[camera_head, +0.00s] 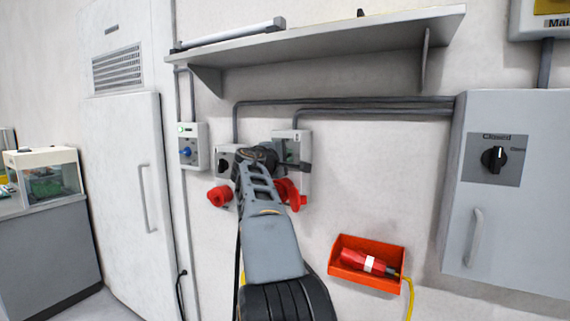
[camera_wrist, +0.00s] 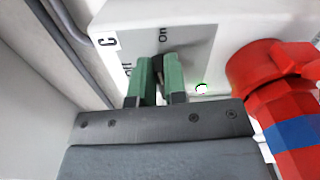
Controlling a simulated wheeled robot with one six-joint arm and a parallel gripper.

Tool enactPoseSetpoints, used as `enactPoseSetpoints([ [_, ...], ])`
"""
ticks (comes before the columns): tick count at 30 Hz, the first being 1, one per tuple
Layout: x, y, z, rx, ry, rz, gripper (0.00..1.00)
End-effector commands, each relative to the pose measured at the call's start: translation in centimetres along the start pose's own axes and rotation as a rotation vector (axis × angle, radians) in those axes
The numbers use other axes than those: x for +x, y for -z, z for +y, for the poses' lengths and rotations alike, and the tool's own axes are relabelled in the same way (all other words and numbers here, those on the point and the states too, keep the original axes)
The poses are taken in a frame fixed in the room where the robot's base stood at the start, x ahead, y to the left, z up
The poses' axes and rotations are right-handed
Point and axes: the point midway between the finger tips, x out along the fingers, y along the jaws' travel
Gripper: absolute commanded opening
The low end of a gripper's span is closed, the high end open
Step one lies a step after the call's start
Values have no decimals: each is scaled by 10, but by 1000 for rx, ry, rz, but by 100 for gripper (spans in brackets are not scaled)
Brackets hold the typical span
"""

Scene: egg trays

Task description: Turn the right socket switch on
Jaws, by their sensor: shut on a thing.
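The right socket (camera_head: 304,143) is a pale wall box with a grey face, partly hidden by my arm in the head view. In the wrist view the socket face (camera_wrist: 196,45) carries the labels "On" and "Off" and a letter C. My gripper (camera_wrist: 160,62) has its green fingers shut on the dark switch knob (camera_wrist: 158,68), one finger on each side. The knob lies in line below "On", but its pointer is mostly hidden. A small lit lamp (camera_wrist: 201,88) shows beside it. A red plug or connector (camera_wrist: 277,85) sits at the socket's right in the wrist view.
A left socket (camera_head: 222,158) with a black knob stands close by. A blue-knob switch box (camera_head: 192,148) is farther left. A shelf (camera_head: 330,52) juts out above. An orange bin (camera_head: 340,272) with a red plug is at lower right, beside a grey cabinet (camera_head: 520,235).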

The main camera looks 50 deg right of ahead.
Motion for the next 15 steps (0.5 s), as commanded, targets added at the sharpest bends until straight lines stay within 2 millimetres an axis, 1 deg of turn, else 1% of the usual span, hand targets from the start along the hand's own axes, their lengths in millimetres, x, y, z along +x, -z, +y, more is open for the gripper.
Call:
enactPoseSetpoints([
  [1,0,0,-4,24,0,0,0],
  [6,0,0,-3,82,0,0,0],
  [15,0,0,-3,122,1,0,0],
])
